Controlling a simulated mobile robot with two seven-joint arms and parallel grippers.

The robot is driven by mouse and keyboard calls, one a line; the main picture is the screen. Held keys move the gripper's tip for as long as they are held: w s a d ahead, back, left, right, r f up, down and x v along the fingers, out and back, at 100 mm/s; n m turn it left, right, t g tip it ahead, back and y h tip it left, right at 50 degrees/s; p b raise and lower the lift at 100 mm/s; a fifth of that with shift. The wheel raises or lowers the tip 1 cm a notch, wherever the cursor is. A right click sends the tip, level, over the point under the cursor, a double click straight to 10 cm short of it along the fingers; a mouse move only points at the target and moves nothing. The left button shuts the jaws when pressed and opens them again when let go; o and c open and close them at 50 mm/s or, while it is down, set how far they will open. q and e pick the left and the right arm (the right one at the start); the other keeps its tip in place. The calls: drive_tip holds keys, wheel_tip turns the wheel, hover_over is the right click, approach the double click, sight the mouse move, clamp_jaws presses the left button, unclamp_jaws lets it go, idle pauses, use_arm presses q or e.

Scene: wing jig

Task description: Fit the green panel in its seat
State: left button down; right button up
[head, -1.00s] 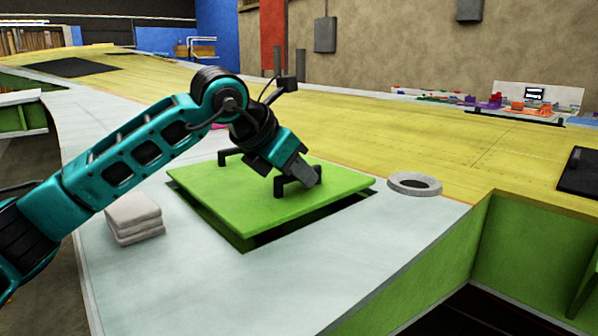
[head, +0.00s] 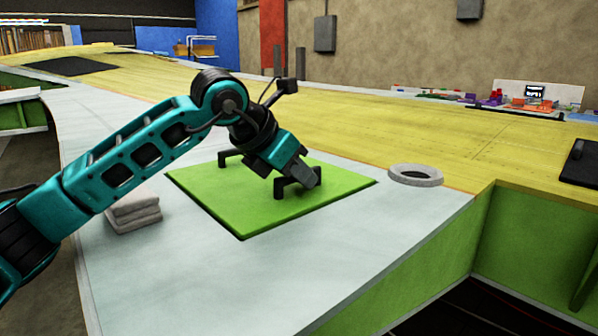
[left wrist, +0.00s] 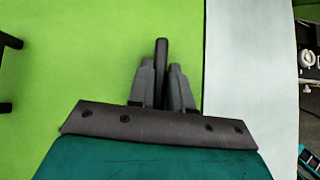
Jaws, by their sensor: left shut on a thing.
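The green panel (head: 250,212) lies flat in the pale wing surface (head: 330,250) in the head view, its edges about level with the surface around it. No dark gap shows along its front edges. It has two dark handles: a far-left one (head: 230,155) that is free, and a near-right one (head: 281,188). My left gripper (head: 308,178) is shut on the near-right handle. In the left wrist view the fingers (left wrist: 162,85) close on the dark handle bar (left wrist: 162,50) above the green panel (left wrist: 70,60). My right gripper is in neither view.
A stack of grey cloths (head: 133,210) lies left of the panel, close to my left arm. A grey ring (head: 416,175) lies right of the panel. The yellow surface (head: 400,125) behind is mostly clear. The wing surface ends at a green side wall (head: 430,262) at the front right.

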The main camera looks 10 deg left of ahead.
use_arm(q)
drive_tip(key=shift+f+b, duration=0.3)
drive_tip(key=shift+f, duration=0.05)
drive_tip(key=c, duration=1)
unclamp_jaws()
drive_tip(key=shift+f, duration=0.15)
drive_tip(key=shift+o, duration=0.2)
